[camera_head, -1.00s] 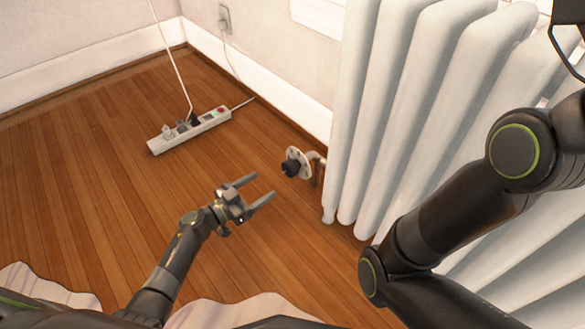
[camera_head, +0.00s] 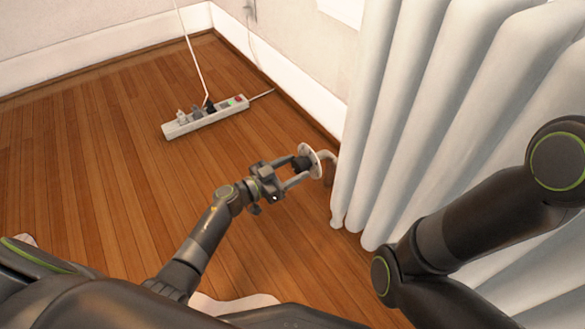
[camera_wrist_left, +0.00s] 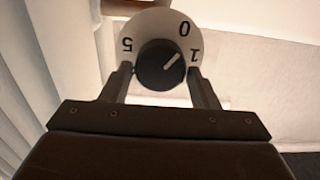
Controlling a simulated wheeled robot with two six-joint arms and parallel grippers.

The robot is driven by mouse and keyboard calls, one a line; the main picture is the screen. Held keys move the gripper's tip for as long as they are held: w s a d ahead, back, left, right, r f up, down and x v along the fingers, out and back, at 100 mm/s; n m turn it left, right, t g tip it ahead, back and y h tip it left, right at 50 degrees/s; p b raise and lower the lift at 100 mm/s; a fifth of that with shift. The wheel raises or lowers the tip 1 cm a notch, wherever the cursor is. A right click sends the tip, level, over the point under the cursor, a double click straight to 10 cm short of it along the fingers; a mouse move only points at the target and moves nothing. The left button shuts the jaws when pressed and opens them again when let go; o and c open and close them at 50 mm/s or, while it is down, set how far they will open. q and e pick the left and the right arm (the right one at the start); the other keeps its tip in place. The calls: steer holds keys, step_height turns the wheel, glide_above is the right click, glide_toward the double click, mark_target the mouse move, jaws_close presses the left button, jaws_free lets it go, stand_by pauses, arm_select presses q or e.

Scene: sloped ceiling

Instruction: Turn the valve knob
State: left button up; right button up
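The black valve knob (camera_head: 301,163) sits on a round pale dial plate (camera_head: 314,161) at the pipe beside the radiator. In the left wrist view the knob (camera_wrist_left: 162,65) has a white pointer line slanting to the upper right, between the 0 and the 1 on the white dial (camera_wrist_left: 153,27); a 5 shows at the left. My left gripper (camera_head: 292,170) is open at the knob, with its fingers spread to either side of it. In the left wrist view the fingers (camera_wrist_left: 160,80) flank the knob's lower sides; whether they touch it I cannot tell. My right gripper is out of view.
The white ribbed radiator (camera_head: 400,110) stands at the right, just beyond the valve, with my right arm in front of it. A power strip (camera_head: 205,118) with plugs and cords lies on the wooden floor (camera_head: 90,160). The floor at the left is clear.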

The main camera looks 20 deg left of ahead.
arm_select(q)
steer(key=c, duration=0.6)
